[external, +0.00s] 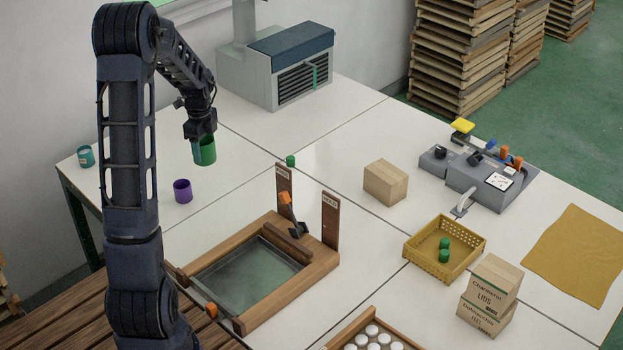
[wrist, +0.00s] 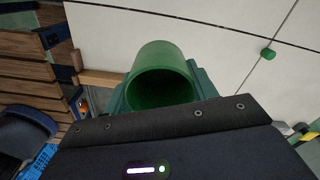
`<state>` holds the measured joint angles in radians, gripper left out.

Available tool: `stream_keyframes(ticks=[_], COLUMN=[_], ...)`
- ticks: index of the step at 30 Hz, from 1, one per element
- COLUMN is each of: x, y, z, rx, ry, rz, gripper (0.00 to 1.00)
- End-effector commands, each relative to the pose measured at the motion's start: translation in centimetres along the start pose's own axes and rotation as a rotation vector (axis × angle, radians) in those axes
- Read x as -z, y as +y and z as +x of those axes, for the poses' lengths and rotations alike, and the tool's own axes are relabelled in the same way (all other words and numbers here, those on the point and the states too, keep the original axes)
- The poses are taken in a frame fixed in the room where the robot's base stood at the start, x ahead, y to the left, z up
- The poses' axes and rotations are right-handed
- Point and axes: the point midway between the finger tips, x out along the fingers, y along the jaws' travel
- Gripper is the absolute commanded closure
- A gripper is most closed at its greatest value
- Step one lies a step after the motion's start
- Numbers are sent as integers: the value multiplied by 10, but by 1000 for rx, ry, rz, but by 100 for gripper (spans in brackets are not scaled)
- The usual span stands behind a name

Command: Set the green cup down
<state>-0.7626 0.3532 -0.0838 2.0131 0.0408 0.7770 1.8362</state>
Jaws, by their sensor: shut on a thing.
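A green cup (external: 206,152) is held by my gripper (external: 203,146) above the back left of the white table. In the wrist view the green cup (wrist: 160,80) is between the jaws, with its open mouth facing the camera. My gripper (wrist: 160,92) is shut on it. In the external view the cup is raised clear of the table, and the far jaw is partly hidden. A purple cup (external: 183,191) stands on the table below and to the left of it. A teal cup (external: 86,156) stands near the table's left edge.
A wooden framed tray (external: 325,264) with upright posts lies in front. A small green cylinder (external: 291,161) shows near one post. A cardboard box (external: 385,182), a yellow basket (external: 420,266) and a grey machine (external: 275,65) stand on the table. Bare table surrounds the purple cup.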

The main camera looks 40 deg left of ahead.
Motion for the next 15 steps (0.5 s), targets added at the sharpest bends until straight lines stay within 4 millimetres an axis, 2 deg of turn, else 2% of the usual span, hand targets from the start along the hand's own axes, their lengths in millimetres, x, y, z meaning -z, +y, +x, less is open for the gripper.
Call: stream_keyframes(ticks=[1,6,15], x=[-20,-86,-209], y=[-14,-52,-93], z=[0,-2,-1], rx=[1,1,0], ry=[0,0,1], rz=[-6,-4,-6], gripper=[66,66,66])
